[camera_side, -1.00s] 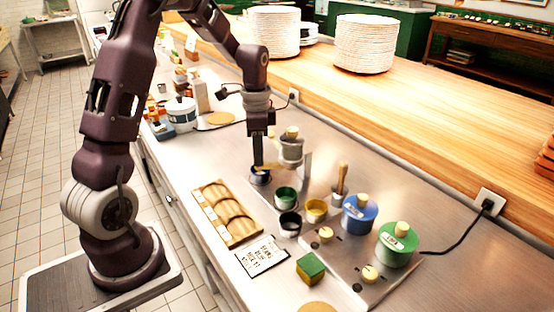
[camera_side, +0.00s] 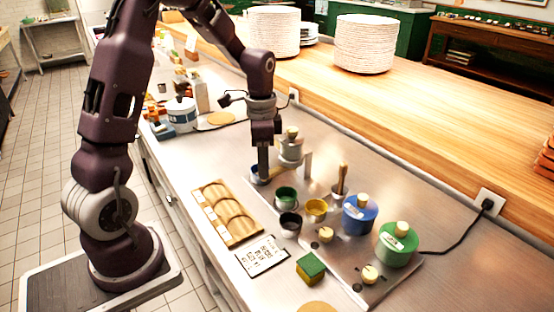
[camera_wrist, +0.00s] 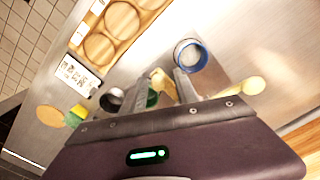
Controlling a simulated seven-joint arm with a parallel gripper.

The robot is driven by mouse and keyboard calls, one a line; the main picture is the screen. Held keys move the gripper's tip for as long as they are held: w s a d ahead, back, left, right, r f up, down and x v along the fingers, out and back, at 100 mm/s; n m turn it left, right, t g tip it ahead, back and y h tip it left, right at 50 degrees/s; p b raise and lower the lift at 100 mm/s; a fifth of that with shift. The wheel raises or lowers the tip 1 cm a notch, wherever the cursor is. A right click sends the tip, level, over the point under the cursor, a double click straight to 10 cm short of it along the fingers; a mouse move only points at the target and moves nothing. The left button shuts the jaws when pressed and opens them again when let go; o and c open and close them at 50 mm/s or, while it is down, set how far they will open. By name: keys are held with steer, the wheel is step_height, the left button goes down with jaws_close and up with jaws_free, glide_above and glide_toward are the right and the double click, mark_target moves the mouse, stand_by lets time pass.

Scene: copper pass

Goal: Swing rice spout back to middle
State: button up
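The rice dispenser, a grey pot with a pale wooden knob (camera_side: 291,143), stands on a post at the back of the steel plate; its knob seems to show in the wrist view (camera_wrist: 250,86). A pale wooden piece (camera_wrist: 163,84), probably the spout or its handle, lies between my fingers in the wrist view. My gripper (camera_side: 263,178) points down beside the dispenser. In the wrist view its fingers (camera_wrist: 161,76) are apart, with no clear grip on the piece. A blue cup (camera_wrist: 190,55) with pale contents sits right beside the right fingertip; my gripper partly hides it in the side view.
Green (camera_side: 285,196), yellow (camera_side: 316,208) and dark (camera_side: 290,223) cups stand in front. Blue (camera_side: 360,214) and green (camera_side: 398,244) lidded pots are at the right. A wooden tray (camera_side: 228,213), a card (camera_side: 262,255) and a sponge (camera_side: 311,267) lie nearer.

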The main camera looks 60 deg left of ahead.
steer(key=shift+r, duration=3)
steer(key=s+d+r+n+t, duration=0.3)
steer(key=s+d+r, duration=0.6)
steer(key=s+d, duration=0.1)
steer(key=s+d+n+t, duration=0.2)
steer(key=s+d+n, duration=0.1)
steer(key=s, duration=0.6)
steer(key=shift+s+d+t, duration=0.2)
steer(key=shift+d+t, duration=0.05)
steer(key=shift+t, duration=0.05)
